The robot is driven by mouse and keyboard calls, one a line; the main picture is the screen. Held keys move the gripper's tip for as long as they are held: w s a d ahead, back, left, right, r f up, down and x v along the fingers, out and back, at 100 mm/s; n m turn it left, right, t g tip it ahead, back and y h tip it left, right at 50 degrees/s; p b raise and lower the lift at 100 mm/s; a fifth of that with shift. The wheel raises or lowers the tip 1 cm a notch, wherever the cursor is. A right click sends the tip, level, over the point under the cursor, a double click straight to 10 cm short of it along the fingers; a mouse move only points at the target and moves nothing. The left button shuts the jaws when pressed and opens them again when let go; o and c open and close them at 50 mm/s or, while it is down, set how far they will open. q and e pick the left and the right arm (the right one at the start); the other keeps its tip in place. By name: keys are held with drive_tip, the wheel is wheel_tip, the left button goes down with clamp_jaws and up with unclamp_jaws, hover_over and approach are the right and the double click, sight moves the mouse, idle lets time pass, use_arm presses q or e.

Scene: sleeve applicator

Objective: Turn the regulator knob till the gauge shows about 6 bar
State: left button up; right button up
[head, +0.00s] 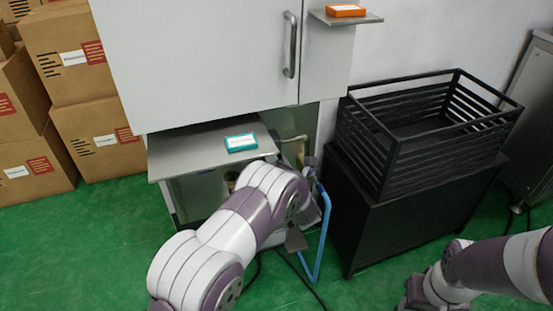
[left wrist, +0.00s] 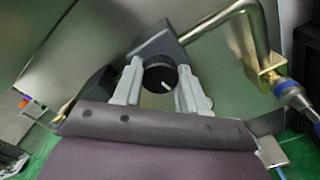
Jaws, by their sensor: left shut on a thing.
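The regulator knob (left wrist: 160,76) is black and round with a white mark line. It shows in the left wrist view between the two grey fingers of my left gripper (left wrist: 159,82), which is shut on it. A dark grey regulator body (left wrist: 160,43) sits behind the knob. In the head view my left arm reaches under the grey shelf and hides the knob and the gripper. I cannot make out a gauge face or its reading in either view. My right gripper (head: 425,293) is at the bottom right of the head view, and its jaws cannot be made out.
A brass pipe (left wrist: 255,35) and a blue hose (head: 322,245) run close to the right of the regulator. The grey shelf (head: 190,150) holds a teal box (head: 241,143). A black crate (head: 395,165) on a dark cabinet stands to the right. Cartons (head: 75,65) are stacked left.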

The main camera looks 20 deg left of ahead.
use_arm(q)
drive_tip(key=n+p, duration=0.4)
drive_tip(key=n, duration=0.8)
drive_tip(key=n+p, duration=0.5)
drive_tip(key=n, duration=0.8)
drive_tip(key=shift+s+f, duration=0.15)
drive_tip(key=shift+f, duration=0.05)
idle(2.1)
idle(0.4)
